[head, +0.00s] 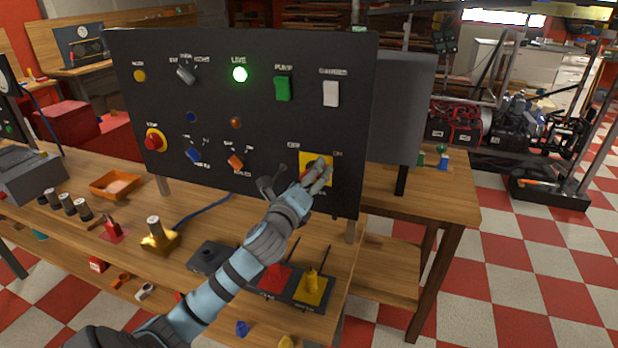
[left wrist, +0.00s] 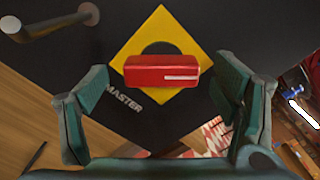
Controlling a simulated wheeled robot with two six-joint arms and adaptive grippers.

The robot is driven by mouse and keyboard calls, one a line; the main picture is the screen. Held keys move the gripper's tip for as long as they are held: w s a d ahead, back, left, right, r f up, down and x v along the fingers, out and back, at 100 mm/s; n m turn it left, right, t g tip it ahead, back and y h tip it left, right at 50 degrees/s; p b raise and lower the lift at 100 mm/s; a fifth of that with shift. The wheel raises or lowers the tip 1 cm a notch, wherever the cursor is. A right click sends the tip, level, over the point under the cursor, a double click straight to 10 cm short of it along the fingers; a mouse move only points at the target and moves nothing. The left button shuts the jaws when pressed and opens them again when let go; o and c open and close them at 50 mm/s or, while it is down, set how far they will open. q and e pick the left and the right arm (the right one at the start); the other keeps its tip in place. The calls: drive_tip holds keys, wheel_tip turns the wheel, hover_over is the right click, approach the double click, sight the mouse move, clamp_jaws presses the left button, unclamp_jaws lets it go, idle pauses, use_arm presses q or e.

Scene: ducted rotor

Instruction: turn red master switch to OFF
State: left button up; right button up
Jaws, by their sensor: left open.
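The red master switch (left wrist: 162,70) is a bar handle with a white line at one end, on a yellow square plate (left wrist: 150,32) on the black panel. The plate also shows in the head view (head: 305,158), with OFF at its upper left and ON at its upper right. In the left wrist view the bar lies level across the tilted plate, its white line towards the right, on the panel's ON side. My left gripper (head: 317,177) is open in front of the switch, a finger beyond each end of the bar, apart from it. The gripper mostly hides the switch in the head view.
The black panel (head: 215,115) carries other knobs, a lit green lamp (head: 240,74), a green rocker (head: 283,88) and a white rocker (head: 330,94). A dark bar (left wrist: 48,24) juts out near the switch. Several parts lie on the wooden bench below.

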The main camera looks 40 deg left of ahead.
use_arm(q)
drive_tip(key=shift+w+a+r, duration=0.1)
drive_tip(key=shift+w, duration=0.45)
drive_tip(key=c, duration=1.1)
drive_tip(key=shift+c, duration=0.2)
